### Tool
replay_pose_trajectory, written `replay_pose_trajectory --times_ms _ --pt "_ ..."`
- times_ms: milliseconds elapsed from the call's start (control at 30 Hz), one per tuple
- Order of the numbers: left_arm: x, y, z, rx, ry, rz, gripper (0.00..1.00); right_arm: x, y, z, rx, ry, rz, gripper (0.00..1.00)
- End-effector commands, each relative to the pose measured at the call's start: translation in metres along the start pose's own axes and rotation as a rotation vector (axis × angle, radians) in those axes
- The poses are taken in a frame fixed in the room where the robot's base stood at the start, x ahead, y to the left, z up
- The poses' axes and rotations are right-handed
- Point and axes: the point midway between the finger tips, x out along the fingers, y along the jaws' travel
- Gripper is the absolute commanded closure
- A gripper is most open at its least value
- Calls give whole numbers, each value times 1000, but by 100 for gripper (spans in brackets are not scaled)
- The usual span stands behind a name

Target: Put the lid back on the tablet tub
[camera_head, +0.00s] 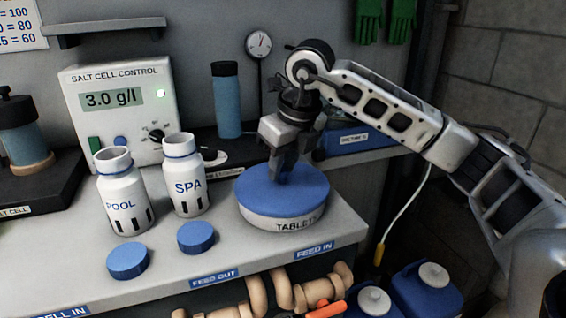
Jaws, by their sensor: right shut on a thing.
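The tablet tub (267,219) is a low, wide white tub marked "TABLETS" at the right of the shelf. Its blue lid (306,192) lies over the tub's top, covering the opening. Whether the lid is fully seated on the rim I cannot tell. My right gripper (284,175) points down from above, shut on the lid near its middle; its fingertips hide the part they grip. My left gripper is not in view.
Open white bottles marked "POOL" (126,192) and "SPA" (184,172) stand left of the tub. Two blue caps (128,261) (196,238) lie before them. The salt cell control box (80,123) and a blue-grey cylinder (227,105) stand behind. Pipes run below the shelf edge.

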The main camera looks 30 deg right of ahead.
Motion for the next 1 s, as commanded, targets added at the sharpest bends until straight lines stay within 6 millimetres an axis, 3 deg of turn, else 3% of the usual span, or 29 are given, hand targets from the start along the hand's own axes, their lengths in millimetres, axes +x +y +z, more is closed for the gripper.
replay_pose_trajectory --times_ms 867,900,1000 --pt "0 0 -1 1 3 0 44 2 0 -1 0 -1 0 100" --pt "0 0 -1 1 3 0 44 2 0 -1 0 -1 0 73" --pt "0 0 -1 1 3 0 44 2 0 -1 0 -1 0 51"
